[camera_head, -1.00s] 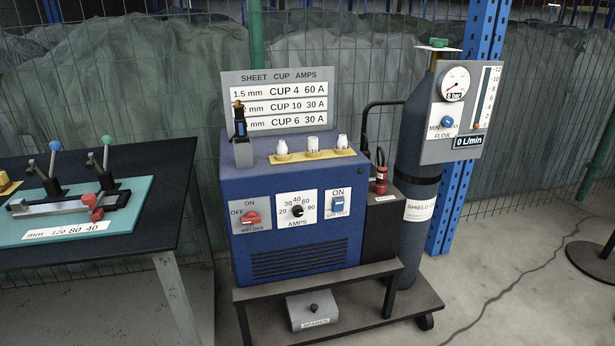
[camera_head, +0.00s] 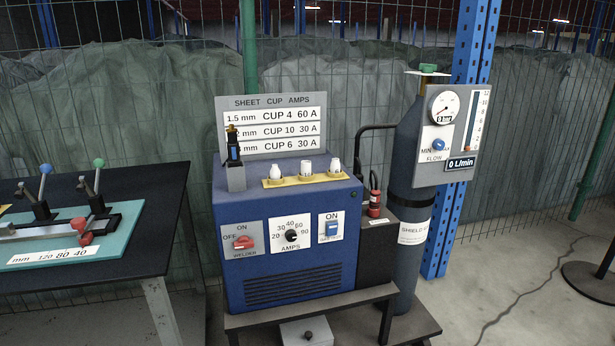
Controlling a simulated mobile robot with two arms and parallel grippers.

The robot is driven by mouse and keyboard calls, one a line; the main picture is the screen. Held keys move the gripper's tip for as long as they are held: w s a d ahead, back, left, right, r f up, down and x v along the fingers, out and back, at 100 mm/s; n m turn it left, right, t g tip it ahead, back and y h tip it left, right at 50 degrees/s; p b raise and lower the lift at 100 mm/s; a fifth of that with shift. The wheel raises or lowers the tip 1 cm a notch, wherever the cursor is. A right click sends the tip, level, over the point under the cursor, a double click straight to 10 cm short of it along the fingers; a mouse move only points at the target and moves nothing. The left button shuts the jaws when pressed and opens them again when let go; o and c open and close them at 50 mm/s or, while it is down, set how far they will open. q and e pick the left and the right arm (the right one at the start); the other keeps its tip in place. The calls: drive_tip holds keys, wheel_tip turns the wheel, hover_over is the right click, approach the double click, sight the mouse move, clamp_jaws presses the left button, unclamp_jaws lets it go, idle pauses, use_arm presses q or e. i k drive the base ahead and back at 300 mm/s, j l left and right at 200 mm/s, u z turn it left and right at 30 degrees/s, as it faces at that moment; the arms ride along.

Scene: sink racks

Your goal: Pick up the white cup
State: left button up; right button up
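Three small white cups stand upright in a row on a yellow holder strip (camera_head: 320,178) on top of a blue welder box. They are a left cup (camera_head: 275,171), a middle cup (camera_head: 306,168) and a right cup (camera_head: 335,167). Which of them is the task's white cup I cannot tell. No gripper or arm of mine is in view.
The welder (camera_head: 285,240) sits on a dark cart with a grey gas cylinder (camera_head: 405,160) at its right. A torch (camera_head: 234,155) stands left of the cups, before a settings sign (camera_head: 272,125). A dark table (camera_head: 130,190) with a clamp fixture is at left.

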sight(306, 165)
drive_tip(key=i+l+z, duration=0.3)
drive_tip(key=i, duration=0.4)
drive_tip(key=i+l+z, duration=0.1)
drive_tip(key=i+z, duration=0.15)
drive_tip(key=i, duration=0.45)
